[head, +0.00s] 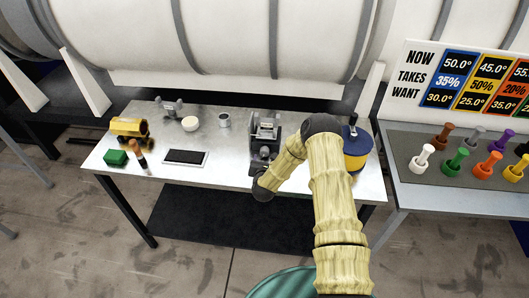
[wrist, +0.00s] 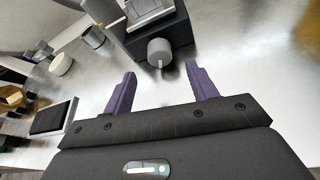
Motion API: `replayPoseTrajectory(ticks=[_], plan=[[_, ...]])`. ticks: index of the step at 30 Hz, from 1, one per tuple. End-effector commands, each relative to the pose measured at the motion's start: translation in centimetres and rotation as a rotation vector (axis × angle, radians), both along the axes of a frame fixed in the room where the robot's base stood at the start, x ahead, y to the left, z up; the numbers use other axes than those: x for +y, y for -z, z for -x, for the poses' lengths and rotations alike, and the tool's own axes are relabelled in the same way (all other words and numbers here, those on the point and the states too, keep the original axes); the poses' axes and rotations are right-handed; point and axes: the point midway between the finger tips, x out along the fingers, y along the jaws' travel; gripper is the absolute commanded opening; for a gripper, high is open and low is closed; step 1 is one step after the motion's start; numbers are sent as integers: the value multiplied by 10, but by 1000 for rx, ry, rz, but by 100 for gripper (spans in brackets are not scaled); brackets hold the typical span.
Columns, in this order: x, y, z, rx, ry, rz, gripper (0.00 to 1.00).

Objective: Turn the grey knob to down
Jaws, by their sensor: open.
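The grey knob (wrist: 159,50) is a short round cylinder on the front of a dark device (wrist: 150,22) in the wrist view. A small light nub shows at its lower edge; I cannot tell for sure which way it points. The device (head: 264,132) stands on the metal table in the head view, where my arm is close to it and the knob is hard to make out. My gripper (wrist: 161,73) is open, its two purple fingers apart and empty. The knob lies ahead of the fingers, between their lines, with a visible gap. My gripper (head: 262,190) is at the table's front edge in the head view.
A white bowl (head: 190,124), a metal cup (head: 224,120), a black-topped pad (head: 185,157), a green block (head: 115,158) and a yellow roll (head: 127,127) stand left. A blue and yellow drum (head: 356,151) is right of my arm. Colored pegs stand on the right table (head: 415,196).

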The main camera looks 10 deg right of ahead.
Motion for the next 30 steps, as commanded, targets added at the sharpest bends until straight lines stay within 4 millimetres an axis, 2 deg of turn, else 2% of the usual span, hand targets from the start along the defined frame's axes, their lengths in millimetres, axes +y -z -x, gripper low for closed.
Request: replayPoseTrajectory(ticks=[16, 21, 29, 30], plan=[[-11, 22, -55, -1, 1, 1, 58], [-12, 25, -63, 0, 0, 0, 58], [-13, 26, -63, 0, 0, 0, 58], [-13, 26, -63, 0, 0, 0, 54]])
